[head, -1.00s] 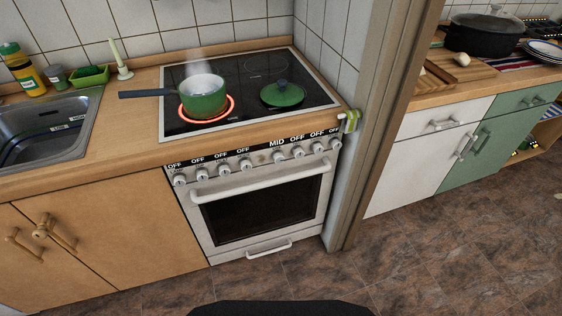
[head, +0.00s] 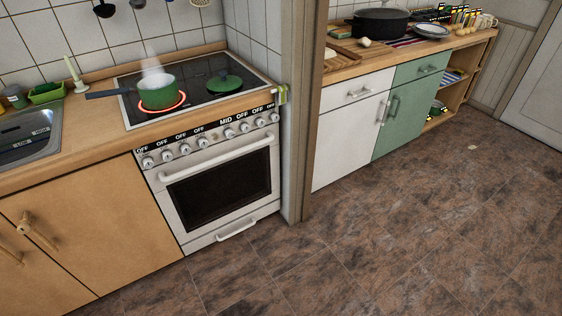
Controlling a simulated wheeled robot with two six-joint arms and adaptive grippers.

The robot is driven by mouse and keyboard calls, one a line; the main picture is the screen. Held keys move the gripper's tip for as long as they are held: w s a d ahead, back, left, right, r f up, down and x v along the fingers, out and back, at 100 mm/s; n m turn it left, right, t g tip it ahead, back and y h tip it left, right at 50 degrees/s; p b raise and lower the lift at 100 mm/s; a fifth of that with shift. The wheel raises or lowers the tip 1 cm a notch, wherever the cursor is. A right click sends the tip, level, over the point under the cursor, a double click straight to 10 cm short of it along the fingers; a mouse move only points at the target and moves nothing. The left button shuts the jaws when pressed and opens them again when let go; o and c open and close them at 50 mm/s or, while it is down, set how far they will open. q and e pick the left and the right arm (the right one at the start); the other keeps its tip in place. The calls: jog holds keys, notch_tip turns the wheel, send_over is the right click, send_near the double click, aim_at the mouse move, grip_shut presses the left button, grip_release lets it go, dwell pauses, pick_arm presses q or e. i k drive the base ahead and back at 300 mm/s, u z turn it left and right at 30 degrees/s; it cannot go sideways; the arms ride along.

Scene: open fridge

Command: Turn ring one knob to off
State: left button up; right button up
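The stove (head: 215,165) stands at centre left with a row of knobs along its front panel. One knob (head: 229,133) sits under the label MID (head: 226,121); the other labels read OFF. A green pot (head: 157,95) with a dark handle steams on a burner ring (head: 181,105) that glows red. A green lid (head: 224,81) lies on the cooktop to its right. Neither of my grippers is in view.
A sink (head: 30,135) and wooden cabinets (head: 95,225) are left of the stove. A wall post (head: 303,120) stands right of it. Beyond are white and green cabinets (head: 405,105) with a black pot (head: 381,22) above.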

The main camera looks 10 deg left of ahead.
aim_at(228, 132)
jog(key=z, duration=4.05)
jog(key=i, duration=0.1)
jog(key=u, duration=2.8)
jog(key=i, duration=1.1)
jog(key=u, duration=0.65)
jog(key=i, duration=0.75)
jog(key=u, duration=0.85)
